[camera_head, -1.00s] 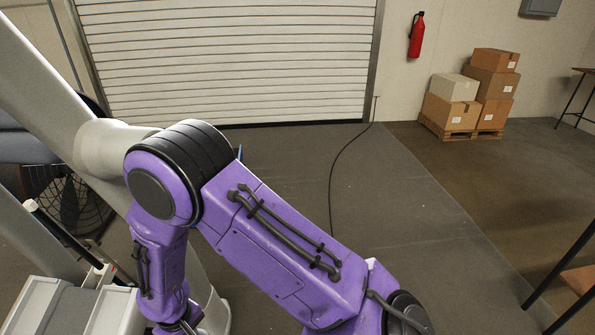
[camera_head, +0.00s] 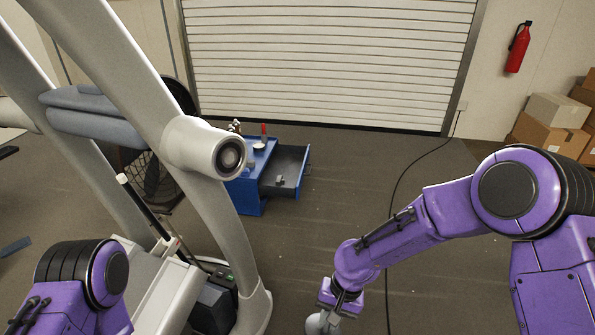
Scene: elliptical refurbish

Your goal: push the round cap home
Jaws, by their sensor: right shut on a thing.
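The grey elliptical trainer (camera_head: 115,75) stands at the left, its frame slanting down to the floor. A round hub (camera_head: 230,157) on the frame faces right with a dark ring and a lighter centre, and no cap covers it. My right gripper (camera_head: 326,318) is low at the bottom edge, to the right of and below the hub and apart from it. It is shut on a grey rounded thing (camera_head: 320,324), partly cut off by the picture edge; I cannot tell surely whether this is the round cap. My left arm shows at bottom left, its gripper out of view.
A blue cabinet (camera_head: 250,196) with an open drawer (camera_head: 286,180) stands behind the trainer, with small things on top. A black cable (camera_head: 403,178) crosses the floor. Cardboard boxes (camera_head: 550,125) stand at the far right. Floor between trainer and right arm is clear.

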